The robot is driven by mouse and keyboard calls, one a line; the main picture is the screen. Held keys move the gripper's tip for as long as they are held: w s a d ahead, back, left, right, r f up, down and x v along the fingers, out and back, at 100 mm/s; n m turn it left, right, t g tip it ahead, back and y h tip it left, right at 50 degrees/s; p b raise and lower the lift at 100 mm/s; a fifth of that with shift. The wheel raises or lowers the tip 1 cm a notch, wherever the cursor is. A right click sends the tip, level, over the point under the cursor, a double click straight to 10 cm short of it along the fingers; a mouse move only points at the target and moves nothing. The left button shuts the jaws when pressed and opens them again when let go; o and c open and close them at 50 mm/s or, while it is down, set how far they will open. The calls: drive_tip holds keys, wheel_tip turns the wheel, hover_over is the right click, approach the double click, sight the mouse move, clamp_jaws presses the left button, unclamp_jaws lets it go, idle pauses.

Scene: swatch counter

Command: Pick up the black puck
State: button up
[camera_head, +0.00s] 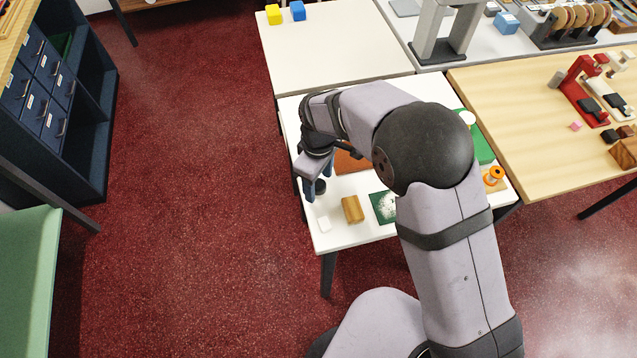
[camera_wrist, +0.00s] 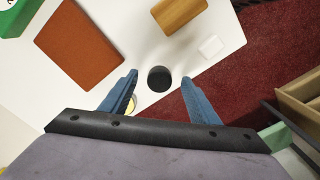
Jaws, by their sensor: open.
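The black puck (camera_wrist: 160,79) lies on the white table (camera_wrist: 140,48), close to its edge, in the wrist view. In the head view the puck (camera_head: 320,187) shows as a small dark disc beside my gripper. My gripper (camera_wrist: 158,85) has its two blue fingers apart, with the puck in line with the gap between the fingertips. It is open and holds nothing. In the head view my gripper (camera_head: 310,188) is over the left edge of the table, its fingers partly hidden.
A wooden block (camera_wrist: 178,12) and a small white square (camera_wrist: 210,46) lie near the puck. A rust-brown swatch (camera_wrist: 78,45) lies to the left. A yellowish round thing (camera_wrist: 130,104) sits partly behind the left finger. Red floor (camera_wrist: 275,45) lies beyond the table edge.

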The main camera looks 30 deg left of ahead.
sight(318, 184)
drive_tip(key=shift+f, duration=0.9)
drive_tip(key=c, duration=1.2)
drive_tip(key=shift+o, duration=0.2)
wheel_tip(318, 184, up, 9)
drive_tip(key=b, duration=0.2)
drive_tip(key=shift+a+b, duration=0.1)
drive_tip(key=shift+b, duration=0.2)
drive_tip(key=shift+r, duration=0.55)
drive_tip(key=shift+o, duration=0.5)
